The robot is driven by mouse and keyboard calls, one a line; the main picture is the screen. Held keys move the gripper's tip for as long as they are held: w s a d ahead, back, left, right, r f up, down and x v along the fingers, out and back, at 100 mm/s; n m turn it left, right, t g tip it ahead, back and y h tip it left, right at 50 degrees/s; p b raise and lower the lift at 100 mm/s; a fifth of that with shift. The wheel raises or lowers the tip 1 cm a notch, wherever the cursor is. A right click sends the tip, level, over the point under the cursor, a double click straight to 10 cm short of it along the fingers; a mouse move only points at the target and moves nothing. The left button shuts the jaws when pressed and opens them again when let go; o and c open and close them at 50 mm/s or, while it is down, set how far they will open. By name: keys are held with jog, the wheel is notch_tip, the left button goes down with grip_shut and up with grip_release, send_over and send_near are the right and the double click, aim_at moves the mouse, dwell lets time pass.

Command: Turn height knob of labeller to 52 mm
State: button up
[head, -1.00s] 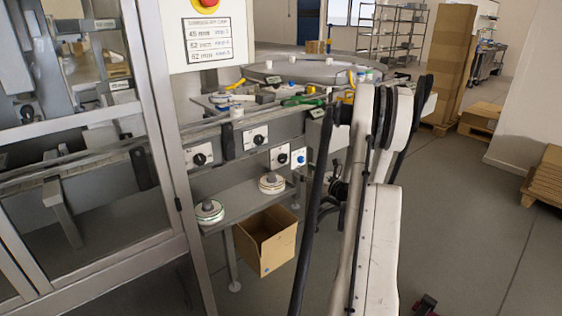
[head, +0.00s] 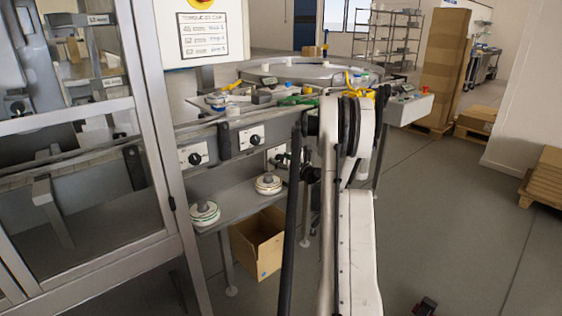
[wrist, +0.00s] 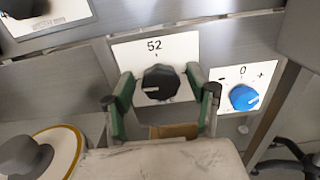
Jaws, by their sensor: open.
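In the wrist view a black knob (wrist: 160,82) sits on a white plate (wrist: 183,44) marked 52, with a small tick under the number. The knob's white line points left, not up at the tick. My gripper (wrist: 158,75) is open, its green fingers on either side of the knob; I cannot tell if they touch it. In the head view my gripper (head: 285,162) is at the labeller front, in front of a white plate (head: 272,154), and largely hides the knob there.
A blue knob (wrist: 243,97) on a plate marked 0 with minus and plus is close right of my gripper. Other black knobs (head: 193,155) are to the left. Label reels (head: 268,184) stand on the shelf below, above an open cardboard box (head: 257,243).

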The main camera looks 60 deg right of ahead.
jog(key=c, duration=1.1)
jog(key=shift+c, duration=0.2)
jog(key=shift+m, duration=0.3)
jog(key=m+b, duration=0.1)
jog(key=m, duration=0.2)
jog(key=shift+f+m, duration=0.1)
jog(key=shift+m, duration=0.2)
jog(key=m, duration=0.4)
jog(key=shift+d+b, duration=0.15)
jog(key=shift+b, duration=0.15)
jog(key=m, duration=0.5)
jog(key=shift+f, duration=0.1)
jog(key=shift+f+m+b, duration=0.1)
jog(key=shift+m+b, duration=0.35)
jog(key=shift+m, duration=1.85)
